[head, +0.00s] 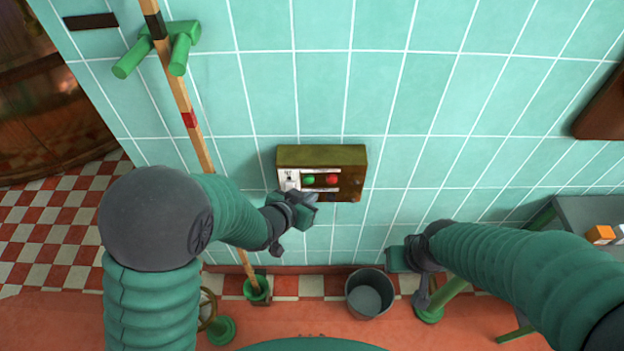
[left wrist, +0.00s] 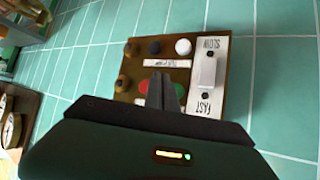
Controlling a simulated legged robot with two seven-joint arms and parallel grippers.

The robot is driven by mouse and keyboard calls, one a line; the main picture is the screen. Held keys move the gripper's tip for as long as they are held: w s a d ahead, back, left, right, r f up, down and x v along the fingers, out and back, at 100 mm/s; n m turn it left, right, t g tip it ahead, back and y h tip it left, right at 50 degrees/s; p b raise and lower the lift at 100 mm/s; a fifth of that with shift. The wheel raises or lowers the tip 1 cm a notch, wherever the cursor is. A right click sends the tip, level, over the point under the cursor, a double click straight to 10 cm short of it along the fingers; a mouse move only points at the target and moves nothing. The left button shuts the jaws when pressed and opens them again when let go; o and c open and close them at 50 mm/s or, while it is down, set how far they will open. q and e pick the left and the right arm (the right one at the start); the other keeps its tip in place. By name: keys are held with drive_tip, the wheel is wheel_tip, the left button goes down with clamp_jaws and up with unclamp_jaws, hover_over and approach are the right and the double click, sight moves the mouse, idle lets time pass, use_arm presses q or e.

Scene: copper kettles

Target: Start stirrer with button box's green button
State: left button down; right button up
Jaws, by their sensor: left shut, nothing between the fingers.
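The button box (head: 350,157) is mounted on the tiled wall. Its front has a green button (head: 308,180), a red button (head: 333,180) beside it, and a pale switch panel (head: 290,180) at the left. My left gripper (head: 306,204) is shut and empty, just in front of the box's lower left part.
A wooden pole (head: 187,100) runs down the wall left of the box, near my left arm. A grey bucket (head: 370,293) stands on the floor below. A grey table (head: 575,215) with small orange and white items is at the right.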

sight(308, 180)
use_arm(q)
drive_tip(key=shift+w+a, duration=0.55)
drive_tip(key=shift+w, duration=0.15)
idle(0.5)
drive_tip(key=shift+d, duration=0.25)
drive_tip(key=shift+a, duration=0.15)
idle(0.3)
drive_tip(key=shift+w, duration=0.4)
